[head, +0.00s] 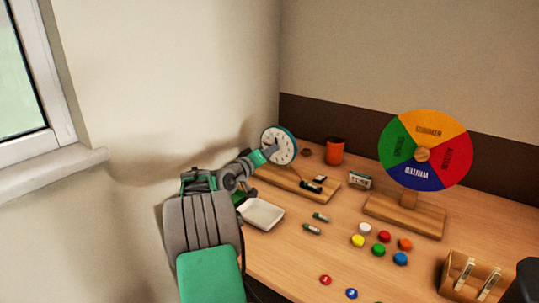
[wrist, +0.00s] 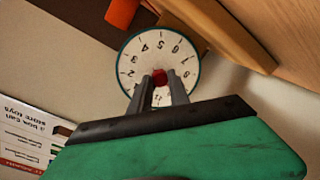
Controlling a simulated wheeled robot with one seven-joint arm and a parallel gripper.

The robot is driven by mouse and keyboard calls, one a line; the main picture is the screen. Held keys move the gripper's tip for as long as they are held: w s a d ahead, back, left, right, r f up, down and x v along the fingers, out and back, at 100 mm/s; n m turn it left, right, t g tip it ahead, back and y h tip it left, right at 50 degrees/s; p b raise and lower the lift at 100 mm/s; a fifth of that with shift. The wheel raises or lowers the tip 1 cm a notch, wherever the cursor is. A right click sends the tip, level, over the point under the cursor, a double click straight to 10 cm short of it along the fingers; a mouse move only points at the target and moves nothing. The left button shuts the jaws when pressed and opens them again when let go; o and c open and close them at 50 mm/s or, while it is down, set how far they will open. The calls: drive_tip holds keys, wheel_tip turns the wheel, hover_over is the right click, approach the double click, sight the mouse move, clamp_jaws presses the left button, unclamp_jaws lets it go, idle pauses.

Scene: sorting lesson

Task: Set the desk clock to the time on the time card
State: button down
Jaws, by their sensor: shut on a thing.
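The desk clock (head: 279,145) stands on a wooden board at the back left of the desk, with a round white face and a teal rim. In the wrist view, its face (wrist: 184,58) appears rotated, with dark numerals. My gripper (wrist: 160,82) is in front of the face, its two fingers shut on a small red knob (wrist: 159,77) near the middle. It also shows in the head view (head: 268,152), at the clock. The fingers hide part of the dial, and I cannot read the hands. I cannot tell for sure which thing is the time card.
A colour wheel (head: 457,135) on a wooden stand, an orange cup (head: 335,151) and a small green-and-white block (head: 359,180) stand to the right. A white tray (head: 280,221), two batteries and several coloured discs lie in front. A printed sheet (wrist: 25,140) shows at left in the wrist view.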

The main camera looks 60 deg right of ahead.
drive_tip(key=shift+f, duration=0.15)
drive_tip(key=c, duration=1.2)
unclamp_jaws()
drive_tip(key=shift+c, duration=0.2)
drive_tip(key=a+p, duration=0.1)
drive_tip(key=a, duration=0.6)
drive_tip(key=shift+w+a+r, duration=0.3)
drive_tip(key=shift+w+a, duration=0.1)
drive_tip(key=shift+r, duration=0.1)
